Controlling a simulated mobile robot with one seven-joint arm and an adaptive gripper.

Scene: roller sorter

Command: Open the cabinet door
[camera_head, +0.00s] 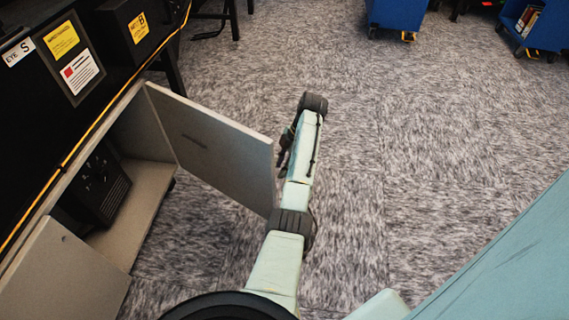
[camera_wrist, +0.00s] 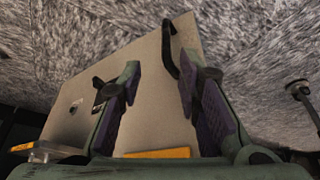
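The cabinet's far door (camera_head: 215,150), a flat grey panel, stands swung wide open in the head view. The cabinet interior (camera_head: 145,190) shows behind it. My gripper (camera_head: 284,150) is by this door's free edge, partly hidden by my arm. In the wrist view my gripper (camera_wrist: 162,95) is open, its two fingers apart with no object clearly held. The grey door panel (camera_wrist: 150,75) fills the space behind and between the fingers. A black curved bar, seemingly a handle (camera_wrist: 169,50), lies at the panel's right edge; I cannot tell whether a finger touches it.
A second grey door panel (camera_head: 62,275) stands at the lower left. A dark box-shaped device (camera_head: 102,185) is inside the cabinet. Black machine housing with labels (camera_head: 75,60) is above. Blue carts (camera_head: 395,14) stand far back. Carpet to the right is largely clear.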

